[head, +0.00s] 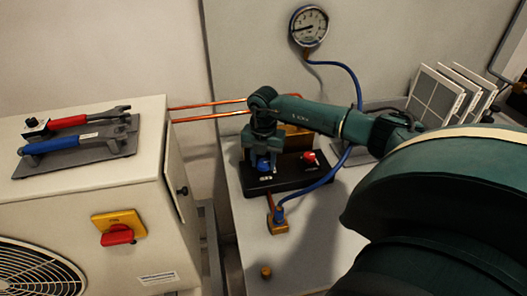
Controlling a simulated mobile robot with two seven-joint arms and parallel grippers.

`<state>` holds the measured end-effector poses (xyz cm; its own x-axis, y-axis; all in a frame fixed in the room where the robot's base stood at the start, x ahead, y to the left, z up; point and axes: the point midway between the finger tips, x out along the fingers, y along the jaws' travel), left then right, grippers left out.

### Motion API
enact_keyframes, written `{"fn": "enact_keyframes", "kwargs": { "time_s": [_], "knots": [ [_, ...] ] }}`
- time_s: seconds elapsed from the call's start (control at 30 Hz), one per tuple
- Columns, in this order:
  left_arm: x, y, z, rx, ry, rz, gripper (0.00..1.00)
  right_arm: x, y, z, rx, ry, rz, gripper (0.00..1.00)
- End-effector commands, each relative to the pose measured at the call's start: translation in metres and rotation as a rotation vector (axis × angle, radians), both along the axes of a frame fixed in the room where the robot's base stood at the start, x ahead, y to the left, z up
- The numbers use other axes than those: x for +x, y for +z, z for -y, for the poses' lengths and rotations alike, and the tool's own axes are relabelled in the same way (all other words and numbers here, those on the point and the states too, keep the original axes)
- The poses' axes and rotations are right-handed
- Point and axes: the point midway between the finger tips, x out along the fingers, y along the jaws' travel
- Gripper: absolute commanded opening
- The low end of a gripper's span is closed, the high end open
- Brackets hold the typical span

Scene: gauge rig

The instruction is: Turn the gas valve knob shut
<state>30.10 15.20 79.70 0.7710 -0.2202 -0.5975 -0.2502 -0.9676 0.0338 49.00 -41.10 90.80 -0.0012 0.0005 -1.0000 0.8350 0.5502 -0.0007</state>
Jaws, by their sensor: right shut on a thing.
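A black valve block (290,178) stands on the light bench, with a blue knob (263,164) on its left and a red knob (309,157) on its right. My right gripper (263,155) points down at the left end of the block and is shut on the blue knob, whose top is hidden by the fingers. Small labels sit by the knobs, too small to read, so I cannot tell which knob is marked gas. My left gripper is not in view.
A round gauge (309,26) hangs on the wall, with a blue hose (352,88) curving down to the block. Framed panels (452,90) stand right. The front bench is mostly clear.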

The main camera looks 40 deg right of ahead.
Motion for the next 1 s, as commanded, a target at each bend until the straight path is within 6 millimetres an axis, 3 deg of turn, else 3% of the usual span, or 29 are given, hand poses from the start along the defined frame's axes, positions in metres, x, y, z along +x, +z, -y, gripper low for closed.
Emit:
{"fn": "enact_keyframes", "kwargs": {
  "time_s": [0.3, 0.33, 0.57, 0.87, 1.0],
  "knots": [
    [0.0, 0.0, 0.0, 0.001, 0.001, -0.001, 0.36, 0.001, 0.002, 0.002, -0.002, -0.006, 0.006, 0.15],
    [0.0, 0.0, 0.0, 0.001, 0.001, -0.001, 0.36, 0.001, 0.002, 0.002, -0.002, -0.006, 0.006, 0.39],
    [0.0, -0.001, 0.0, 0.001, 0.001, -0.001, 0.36, 0.001, 0.001, 0.001, -0.001, -0.004, 0.003, 0.58],
    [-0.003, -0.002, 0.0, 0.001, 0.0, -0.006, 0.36, 0.001, 0.002, 0.0, -0.001, -0.002, 0.003, 0.59],
    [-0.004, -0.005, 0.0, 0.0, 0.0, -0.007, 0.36, 0.001, 0.017, 0.001, -0.001, -0.002, 0.004, 0.59]
  ]
}}
